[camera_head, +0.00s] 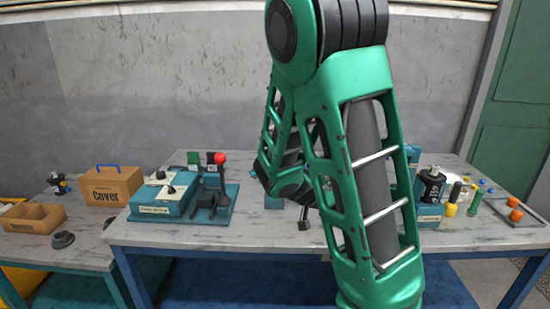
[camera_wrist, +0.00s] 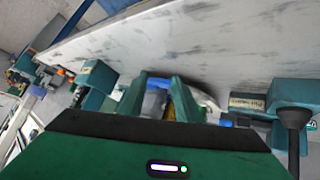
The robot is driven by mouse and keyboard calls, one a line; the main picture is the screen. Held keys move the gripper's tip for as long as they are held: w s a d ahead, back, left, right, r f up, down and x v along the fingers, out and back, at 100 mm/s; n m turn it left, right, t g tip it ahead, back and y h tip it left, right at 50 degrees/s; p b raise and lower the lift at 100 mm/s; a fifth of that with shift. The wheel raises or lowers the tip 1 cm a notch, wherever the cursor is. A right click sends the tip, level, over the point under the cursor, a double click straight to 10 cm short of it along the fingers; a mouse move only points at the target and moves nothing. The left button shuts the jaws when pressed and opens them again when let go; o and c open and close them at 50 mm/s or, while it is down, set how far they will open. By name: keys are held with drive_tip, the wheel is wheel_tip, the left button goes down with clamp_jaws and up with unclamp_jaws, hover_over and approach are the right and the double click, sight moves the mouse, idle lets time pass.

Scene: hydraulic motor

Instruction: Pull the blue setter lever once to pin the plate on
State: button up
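In the wrist view my gripper (camera_wrist: 160,90) shows two green fingers standing apart. A blue part (camera_wrist: 154,101) and a yellow part (camera_wrist: 178,106) show in the gap between them; I cannot tell whether the fingers touch either. The blue part may be the setter lever, but its shape is mostly hidden. In the head view my green arm covers the middle of the table, and the gripper and lever are not clearly visible. A teal fixture (camera_head: 413,157) stands partly behind the arm, beside a black motor body (camera_head: 432,186). I cannot make out the plate.
A teal station (camera_head: 160,200) with a red-knobbed lever (camera_head: 220,158) stands at the table's left. A cardboard cover box (camera_head: 110,187) sits on the side table. Small coloured parts and a tray (camera_head: 520,212) lie at the right. Bare tabletop (camera_head: 262,232) shows along the front.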

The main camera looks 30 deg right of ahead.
drive_tip(key=w+a+r+n+t+h, duration=0.2)
drive_tip(key=w+a+r+t, duration=0.35)
drive_tip(key=w, duration=0.45)
drive_tip(key=w+a+r+n+t+h, duration=0.2)
drive_tip(key=w+a+r+t, duration=0.3)
drive_tip(key=w, duration=0.5)
drive_tip(key=w+d+f+t, duration=0.1)
drive_tip(key=w+d, duration=0.6)
drive_tip(key=shift+w, duration=0.1)
drive_tip(key=shift+c, duration=0.5)
clamp_jaws()
